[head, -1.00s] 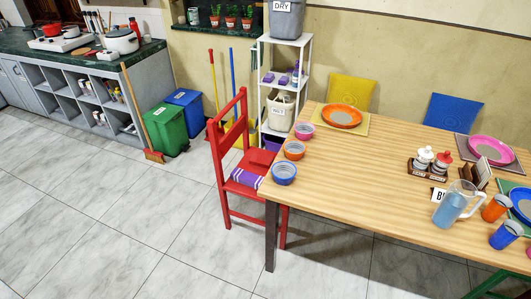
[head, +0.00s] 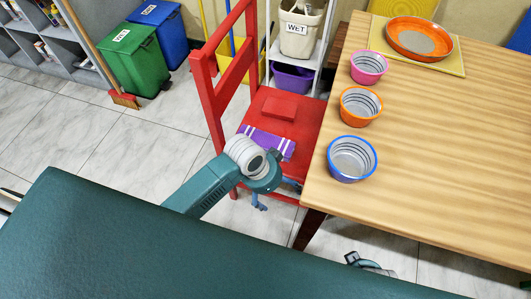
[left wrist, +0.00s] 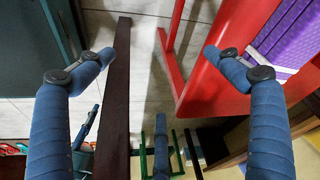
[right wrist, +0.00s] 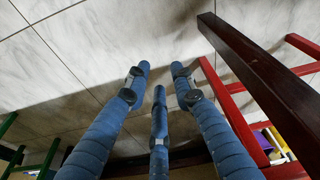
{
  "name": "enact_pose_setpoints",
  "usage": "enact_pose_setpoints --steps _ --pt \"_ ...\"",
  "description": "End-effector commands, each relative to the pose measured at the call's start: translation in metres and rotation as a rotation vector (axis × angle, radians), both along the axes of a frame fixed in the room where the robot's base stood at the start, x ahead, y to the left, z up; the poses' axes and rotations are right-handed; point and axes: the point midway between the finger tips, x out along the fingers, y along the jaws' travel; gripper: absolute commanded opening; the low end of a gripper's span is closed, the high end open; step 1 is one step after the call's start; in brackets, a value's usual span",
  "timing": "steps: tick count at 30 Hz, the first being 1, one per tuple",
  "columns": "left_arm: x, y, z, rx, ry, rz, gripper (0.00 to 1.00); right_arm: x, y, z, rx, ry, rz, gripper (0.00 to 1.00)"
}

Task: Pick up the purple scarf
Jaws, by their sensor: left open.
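The purple scarf (head: 272,144), with white stripes, lies folded on the front part of the red chair's seat (head: 312,115). In the left wrist view the scarf (left wrist: 284,32) shows at the upper right, beyond the right-hand finger. My left gripper (head: 264,196) is in front of the chair, near the seat's front edge and apart from the scarf. Its fingers (left wrist: 160,58) are spread with nothing between them. My wrist hides part of the scarf in the head view. My right gripper (right wrist: 161,70) is near the table leg, with its fingers close together and nothing seen between them.
The wooden table (head: 440,150) stands right of the chair, with several bowls near its edge. Its dark leg (right wrist: 265,75) is close to my right gripper. The red chair back (head: 207,85) rises left of the seat. Green (head: 140,55) and blue bins stand behind.

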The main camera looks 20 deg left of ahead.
Motion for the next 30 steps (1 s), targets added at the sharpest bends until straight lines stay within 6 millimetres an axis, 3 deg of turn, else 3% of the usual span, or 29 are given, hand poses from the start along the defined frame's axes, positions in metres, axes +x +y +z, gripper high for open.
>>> enact_pose_setpoints --steps 1,6,11,14,21,26,30 --pt "0.005 -0.006 -0.001 0.007 -0.017 -0.067 0.91 0.004 0.0 -0.009 0.001 -0.008 -0.001 0.24" --pt "0.021 -0.014 0.022 0.06 -0.027 -0.306 0.91 0.01 0.001 0.002 0.001 -0.017 -0.003 0.24" --pt "0.047 -0.004 0.034 0.124 -0.015 -0.472 0.91 0.011 0.001 0.006 0.001 -0.018 -0.003 0.24" --pt "0.07 0.011 0.044 0.17 -0.001 -0.563 0.91 0.011 0.001 0.007 0.001 -0.018 -0.003 0.24" --pt "0.133 0.071 0.088 0.286 0.05 -0.727 0.91 0.011 0.001 0.007 0.001 -0.019 -0.003 0.24" --pt "0.152 0.095 0.108 0.311 0.068 -0.762 0.91 0.011 0.001 0.007 0.001 -0.02 -0.003 0.24" --pt "0.154 0.1 0.096 0.315 0.076 -0.77 0.91 0.014 0.001 0.016 0.002 -0.028 -0.004 0.24"
